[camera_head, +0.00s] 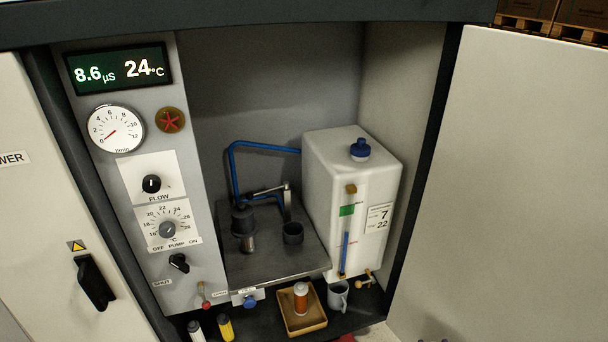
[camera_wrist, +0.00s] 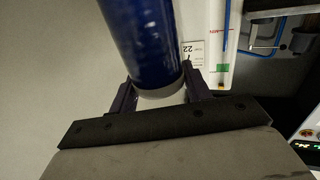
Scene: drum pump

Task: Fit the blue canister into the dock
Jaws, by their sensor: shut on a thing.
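In the wrist view, my gripper (camera_wrist: 160,88) is shut on the blue canister (camera_wrist: 142,38), a glossy dark blue cylinder with a pale grey-white end between the two dark fingers. The canister's far end runs out of the top of the picture. In the head view neither the canister nor the gripper can be made out. An open dark cup-shaped holder (camera_head: 293,232), possibly the dock, stands on the metal shelf. Beside it a black cap (camera_head: 243,220) sits over a silver cylinder, with a lever (camera_head: 268,189) behind.
A white tank (camera_head: 330,180) with a blue cap stands right of the holder. A blue hose (camera_head: 236,165) runs behind. An orange-brown bottle in a tray (camera_head: 309,326) and a grey mug (camera_head: 338,295) stand below. An open door (camera_head: 510,190) bounds the right side.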

